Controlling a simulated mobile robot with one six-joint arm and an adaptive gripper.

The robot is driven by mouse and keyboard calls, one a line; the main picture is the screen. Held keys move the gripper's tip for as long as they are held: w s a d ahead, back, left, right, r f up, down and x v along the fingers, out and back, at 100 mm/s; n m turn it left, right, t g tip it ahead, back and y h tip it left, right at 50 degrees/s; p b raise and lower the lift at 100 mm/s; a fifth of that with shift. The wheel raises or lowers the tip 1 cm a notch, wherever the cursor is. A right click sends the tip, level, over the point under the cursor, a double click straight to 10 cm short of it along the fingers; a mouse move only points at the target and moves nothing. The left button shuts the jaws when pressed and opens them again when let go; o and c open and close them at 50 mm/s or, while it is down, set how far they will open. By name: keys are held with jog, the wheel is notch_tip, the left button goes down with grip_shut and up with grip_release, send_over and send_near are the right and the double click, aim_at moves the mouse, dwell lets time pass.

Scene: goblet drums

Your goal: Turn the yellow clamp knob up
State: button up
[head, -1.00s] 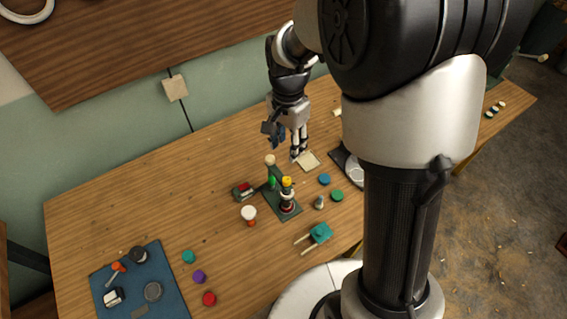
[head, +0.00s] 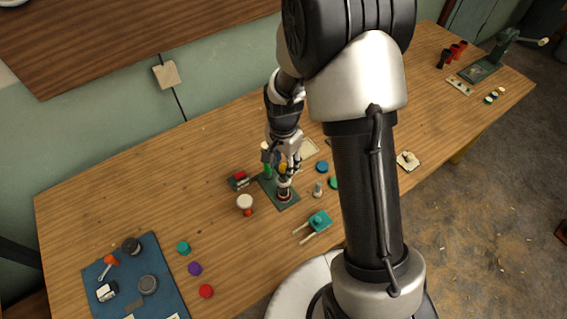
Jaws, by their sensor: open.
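The yellow clamp knob (head: 283,168) sits on top of a small fixture with a dark green base (head: 287,203) on the wooden table. A green post and a cream-topped part stand on the same base, just left of the knob. My gripper (head: 282,172) points down right at the knob, and its fingers partly hide the knob and the top of the fixture. The fingers are apart. Whether they touch the knob cannot be told from this view.
A white-and-orange knob (head: 245,203) and a red-topped block (head: 240,178) stand left of the fixture. A teal part with prongs (head: 318,222) lies in front, a small grey peg (head: 318,189) right. A blue mat (head: 140,280) with parts lies at lower left.

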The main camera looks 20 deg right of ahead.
grip_shut()
dwell(0.5)
